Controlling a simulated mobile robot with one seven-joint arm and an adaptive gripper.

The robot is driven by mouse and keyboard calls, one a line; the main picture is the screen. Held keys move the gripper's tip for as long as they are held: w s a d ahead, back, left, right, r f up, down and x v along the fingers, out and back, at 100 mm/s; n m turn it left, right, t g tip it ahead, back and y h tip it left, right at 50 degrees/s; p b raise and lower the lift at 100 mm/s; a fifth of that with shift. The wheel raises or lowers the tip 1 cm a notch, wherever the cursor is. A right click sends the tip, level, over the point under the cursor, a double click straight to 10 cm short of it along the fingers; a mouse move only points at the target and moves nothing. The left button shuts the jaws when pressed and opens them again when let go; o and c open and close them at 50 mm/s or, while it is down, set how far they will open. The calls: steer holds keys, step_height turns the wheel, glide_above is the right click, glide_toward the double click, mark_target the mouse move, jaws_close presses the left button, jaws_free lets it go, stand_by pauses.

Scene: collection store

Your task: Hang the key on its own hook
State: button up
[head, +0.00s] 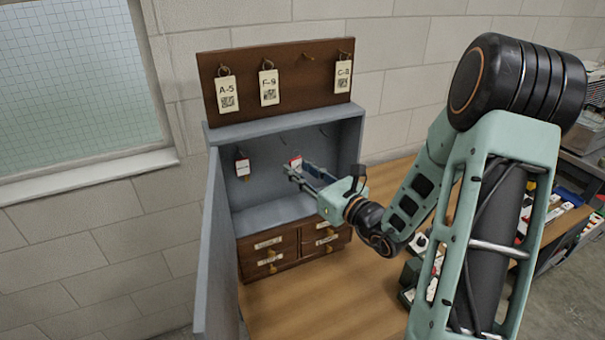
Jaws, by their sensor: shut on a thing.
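A small key with a red and white tag (295,161) is at the fingertips of my gripper (292,172), inside the open grey cabinet (285,123). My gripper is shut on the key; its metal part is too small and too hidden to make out. Another key with a white and red tag (242,167) hangs on the cabinet's back wall, left of my gripper. A bare hook (322,132) shows on the back wall, above and right of my gripper. I cannot read the small tags.
A brown board (281,95) above the cabinet carries tags A-5 (227,94), F-9 (269,87) and C-2 (343,76), and a bare hook (308,57). The cabinet door (218,250) stands open at left. Small drawers (290,246) sit below. The wooden tabletop (335,300) is clear in front.

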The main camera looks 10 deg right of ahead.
steer(key=shift+w+a+f, duration=0.1)
steer(key=shift+w+a, duration=0.1)
steer(key=shift+w, duration=0.8)
steer(key=shift+w+a+f, duration=0.1)
steer(key=shift+w+a, duration=0.1)
steer(key=shift+w, duration=0.8)
steer(key=shift+w+a+f, duration=0.1)
steer(key=shift+w+a, duration=0.1)
steer(key=shift+w, duration=0.8)
steer(key=shift+w+a+f+b, duration=0.1)
steer(key=shift+w+f+b, duration=0.2)
steer(key=shift+w+b, duration=0.3)
steer(key=o, duration=1)
steer(key=shift+s, duration=0.1)
